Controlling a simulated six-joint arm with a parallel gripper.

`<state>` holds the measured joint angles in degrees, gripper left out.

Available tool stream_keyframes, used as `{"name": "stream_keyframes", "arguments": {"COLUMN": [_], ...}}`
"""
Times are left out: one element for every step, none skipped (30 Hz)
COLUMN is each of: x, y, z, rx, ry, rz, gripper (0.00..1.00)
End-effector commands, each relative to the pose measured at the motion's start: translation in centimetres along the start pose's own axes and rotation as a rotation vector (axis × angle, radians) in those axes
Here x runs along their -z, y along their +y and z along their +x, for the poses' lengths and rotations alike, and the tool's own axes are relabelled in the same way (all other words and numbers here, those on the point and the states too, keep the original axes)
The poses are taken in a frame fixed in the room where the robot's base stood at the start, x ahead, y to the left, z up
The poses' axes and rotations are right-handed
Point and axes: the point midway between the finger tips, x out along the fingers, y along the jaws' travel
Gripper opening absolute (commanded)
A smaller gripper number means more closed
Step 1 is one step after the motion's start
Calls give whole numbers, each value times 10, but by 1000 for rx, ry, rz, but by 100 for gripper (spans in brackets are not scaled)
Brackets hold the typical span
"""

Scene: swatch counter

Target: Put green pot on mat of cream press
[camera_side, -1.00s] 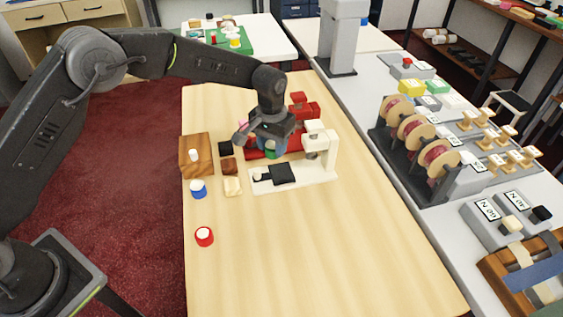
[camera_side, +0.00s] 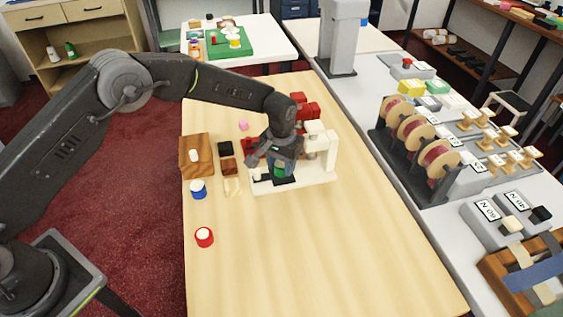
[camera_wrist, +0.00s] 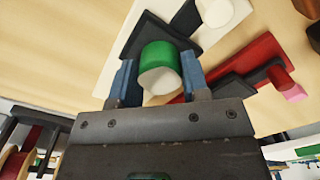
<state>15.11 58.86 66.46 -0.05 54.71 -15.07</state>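The green pot (camera_side: 279,170), with a pale end facing the wrist camera, is between the blue fingertips of my gripper (camera_side: 283,166). In the wrist view the fingers touch both sides of the green pot (camera_wrist: 158,58). The cream press (camera_side: 322,176) has a black mat (camera_side: 285,182) on its base. The pot is right over this mat, which also shows behind it in the wrist view (camera_wrist: 146,33). I cannot tell whether the pot's underside touches the mat. The press's upright and head (camera_side: 315,128) stand just right of my gripper.
A red press (camera_side: 303,105) stands behind the cream one. Left are a wooden block (camera_side: 194,168), a blue pot (camera_side: 198,190), a red pot (camera_side: 204,237) and small black, brown and cream pieces (camera_side: 232,187). The front of the table is clear.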

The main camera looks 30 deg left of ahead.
Motion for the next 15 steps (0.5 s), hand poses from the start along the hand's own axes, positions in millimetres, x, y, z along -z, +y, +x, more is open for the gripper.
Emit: {"name": "stream_keyframes", "arguments": {"x": [0,0,0,0,0,0,0,0,0,0,0,0,0,0,0], "y": [0,0,0,0,0,0,0,0,0,0,0,0,0,0,0], "z": [0,0,0,0,0,-1,-1,-1,-1,-1,-1,-1,-1,-1,-3], "rx": [0,0,0,0,0,0,0,0,0,0,0,0,0,0,0], "ry": [0,0,0,1,0,1,1,1,1,1,1,1,1,1,1], "rz": [0,0,0,0,0,0,0,0,0,0,0,0,0,0,0], "gripper": [47,50,54,57,60,64,66,66,66,66,66,66,66,66,66]}}
